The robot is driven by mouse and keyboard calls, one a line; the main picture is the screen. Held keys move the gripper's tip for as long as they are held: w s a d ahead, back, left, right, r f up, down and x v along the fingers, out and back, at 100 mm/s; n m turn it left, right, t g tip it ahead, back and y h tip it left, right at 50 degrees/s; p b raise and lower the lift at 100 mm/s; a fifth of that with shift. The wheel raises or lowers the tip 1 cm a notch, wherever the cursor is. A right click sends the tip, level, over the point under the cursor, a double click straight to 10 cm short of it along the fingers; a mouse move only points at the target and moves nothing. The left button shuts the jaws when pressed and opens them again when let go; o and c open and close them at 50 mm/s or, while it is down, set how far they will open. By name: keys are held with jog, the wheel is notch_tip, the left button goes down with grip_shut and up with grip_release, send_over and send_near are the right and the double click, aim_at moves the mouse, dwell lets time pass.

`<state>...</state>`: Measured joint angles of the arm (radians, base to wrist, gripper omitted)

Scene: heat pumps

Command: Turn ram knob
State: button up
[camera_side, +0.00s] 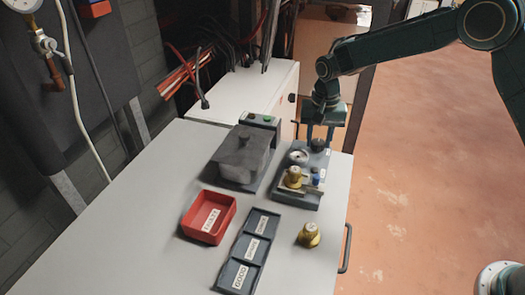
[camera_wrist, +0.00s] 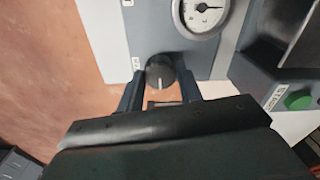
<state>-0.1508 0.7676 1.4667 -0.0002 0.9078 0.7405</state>
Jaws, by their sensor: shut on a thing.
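The ram knob is a round black knob with a white pointer line, and it shows in the wrist view (camera_wrist: 160,74) on a grey panel below a round gauge (camera_wrist: 203,14). In the side view the dark knob (camera_side: 318,145) sits at the far end of the grey test unit (camera_side: 309,200). My gripper (camera_wrist: 160,90) has one finger on each side of the knob and is shut on it. In the side view my gripper (camera_side: 321,128) points down over the knob. The knob's lower side is partly hidden by the gripper body.
A brass part (camera_side: 295,177) sits on the unit, and another brass part (camera_side: 309,235) stands on the table. A dark lidded box (camera_side: 241,158), a red tray (camera_side: 209,232) and a labelled three-slot tray (camera_side: 236,276) stand to the left. A green button (camera_wrist: 298,100) is at right in the wrist view.

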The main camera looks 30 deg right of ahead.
aim_at(318, 141)
jog(key=o, duration=1)
jog(key=shift+r, duration=0.2)
notch_tip(318, 141, up, 14)
jog(key=shift+f, duration=0.2)
dwell(0.4)
